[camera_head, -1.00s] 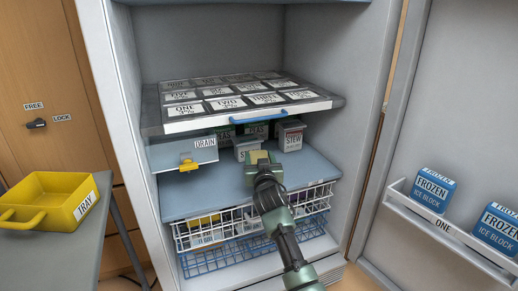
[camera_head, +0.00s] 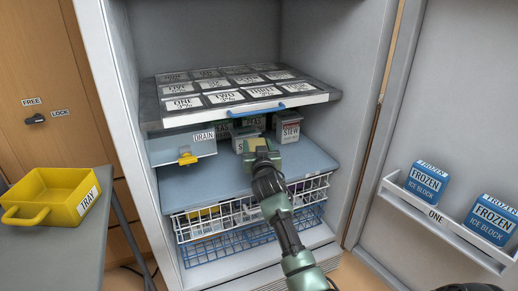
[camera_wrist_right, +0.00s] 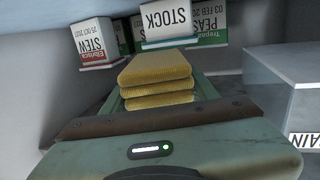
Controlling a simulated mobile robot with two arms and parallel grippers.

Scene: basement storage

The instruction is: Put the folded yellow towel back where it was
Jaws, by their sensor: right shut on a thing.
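The folded yellow towel (camera_wrist_right: 155,78) lies between the fingers of my right gripper, stacked in several layers in the wrist view. In the head view only a small yellow patch of the towel (camera_head: 257,144) shows at the fingertips. My right gripper (camera_head: 256,152) is shut on the towel inside the freezer, over the pale blue shelf (camera_head: 215,182) and below the tray of labelled packs. Cartons labelled STEW (camera_head: 288,128), STOCK (camera_wrist_right: 165,20) and PEAS (camera_wrist_right: 208,22) stand beyond the towel. My left gripper is not in view.
A DRAIN box (camera_head: 165,148) with a yellow tap (camera_head: 187,158) hangs left of my gripper. The tray of packs (camera_head: 315,97) with a blue handle (camera_head: 257,111) is close above. A wire basket (camera_head: 310,192) lies below. The open door (camera_head: 455,105) stands right; a yellow tray (camera_head: 40,215) stands left.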

